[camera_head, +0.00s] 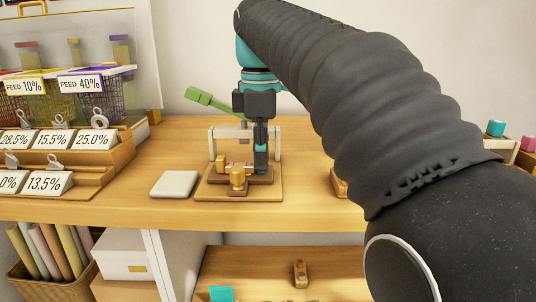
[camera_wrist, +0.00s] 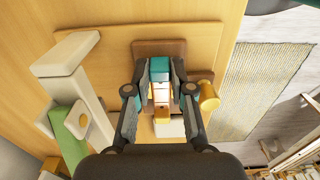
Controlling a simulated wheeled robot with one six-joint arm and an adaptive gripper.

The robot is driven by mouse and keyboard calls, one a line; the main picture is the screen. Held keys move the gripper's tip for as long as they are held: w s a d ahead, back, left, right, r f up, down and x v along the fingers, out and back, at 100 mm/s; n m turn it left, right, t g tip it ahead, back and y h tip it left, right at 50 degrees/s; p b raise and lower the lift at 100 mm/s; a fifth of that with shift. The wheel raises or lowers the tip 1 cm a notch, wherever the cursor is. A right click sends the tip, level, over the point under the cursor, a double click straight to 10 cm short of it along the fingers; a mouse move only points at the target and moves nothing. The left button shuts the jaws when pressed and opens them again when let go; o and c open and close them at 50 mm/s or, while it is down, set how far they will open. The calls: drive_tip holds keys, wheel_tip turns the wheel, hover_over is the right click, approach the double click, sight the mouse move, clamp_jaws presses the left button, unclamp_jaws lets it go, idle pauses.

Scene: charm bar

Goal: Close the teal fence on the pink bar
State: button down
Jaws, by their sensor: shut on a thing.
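My gripper (camera_wrist: 161,75) points down over a small brown fixture (camera_wrist: 160,47), its fingers on either side of a teal block, the teal fence (camera_wrist: 160,66). It is shut on the fence. The pink bar (camera_wrist: 161,86) lies in line with the fence, next to it between my fingers; I cannot tell whether they touch. In the head view my gripper (camera_head: 261,165) stands at the right part of the fixture. The pink bar (camera_head: 236,166) shows to its left, and the fingers mostly hide the fence there.
A brass knob (camera_head: 237,178) stands at the fixture's front. A white press frame (camera_head: 217,147) with a green lever (camera_head: 202,97) stands close behind. A white pad (camera_head: 174,184) lies to the left. Stepped price-card racks (camera_head: 95,165) fill the left side.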

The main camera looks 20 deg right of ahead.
drive_tip(key=c, duration=1.2)
unclamp_jaws()
drive_tip(key=shift+a, duration=0.2)
drive_tip(key=shift+d, duration=0.1)
drive_tip(key=shift+r+p, duration=0.9)
drive_tip(key=shift+r, duration=2.15)
